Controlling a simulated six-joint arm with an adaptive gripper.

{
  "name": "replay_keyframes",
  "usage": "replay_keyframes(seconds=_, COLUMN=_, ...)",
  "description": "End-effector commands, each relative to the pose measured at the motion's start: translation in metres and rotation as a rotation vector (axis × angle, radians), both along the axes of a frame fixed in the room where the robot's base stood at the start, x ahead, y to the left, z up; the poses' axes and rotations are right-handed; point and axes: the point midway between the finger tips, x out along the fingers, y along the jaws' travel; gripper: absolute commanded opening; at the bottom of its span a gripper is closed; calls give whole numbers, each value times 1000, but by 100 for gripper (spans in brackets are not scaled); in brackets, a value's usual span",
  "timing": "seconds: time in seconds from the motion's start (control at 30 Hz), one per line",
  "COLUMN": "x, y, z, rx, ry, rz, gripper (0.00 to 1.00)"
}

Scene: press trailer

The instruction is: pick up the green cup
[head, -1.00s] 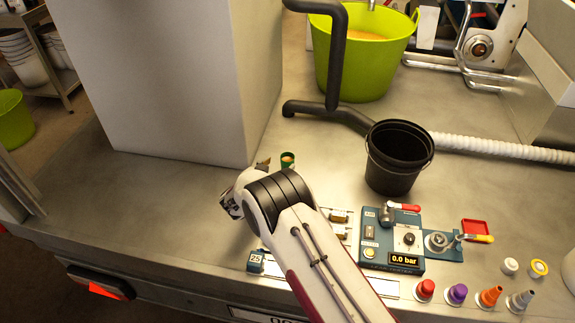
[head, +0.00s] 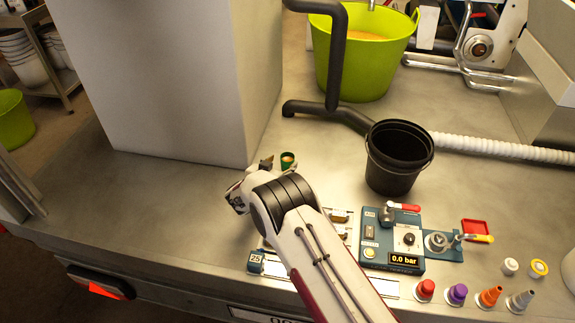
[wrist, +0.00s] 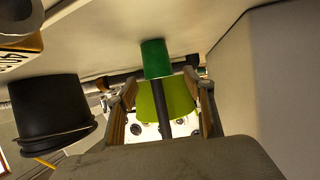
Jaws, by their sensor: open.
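The small green cup (head: 288,162) stands on the metal deck near the foot of the big pale box. It holds something brownish. In the wrist view, the cup (wrist: 155,58) shows ahead of the fingers, between their lines. My gripper (head: 266,163) is just left of the cup in the head view, mostly hidden by my own wrist. In the wrist view, my gripper (wrist: 161,83) has its two fingers spread apart, with nothing held between them. Whether a finger touches the cup cannot be told.
A black bucket (head: 392,175) stands right of the cup. A blue control panel (head: 392,243) with valves and several coloured fittings lies nearer. The pale box (head: 180,80) rises behind left. A large lime tub (head: 362,60) and dark pipe (head: 337,50) are behind. The deck at left is clear.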

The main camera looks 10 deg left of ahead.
Motion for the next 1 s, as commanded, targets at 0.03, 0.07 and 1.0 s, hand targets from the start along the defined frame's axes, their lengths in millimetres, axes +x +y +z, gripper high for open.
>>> replay_keyframes(seconds=0.03, x=0, y=0, z=0, rx=0, ry=0, rz=0, gripper=53)
replay_keyframes(seconds=0.07, x=0, y=0, z=0, rx=0, ry=0, rz=0, gripper=53)
replay_keyframes(seconds=1.0, x=46, y=-13, z=-19, rx=0, ry=1, rz=0, gripper=53)
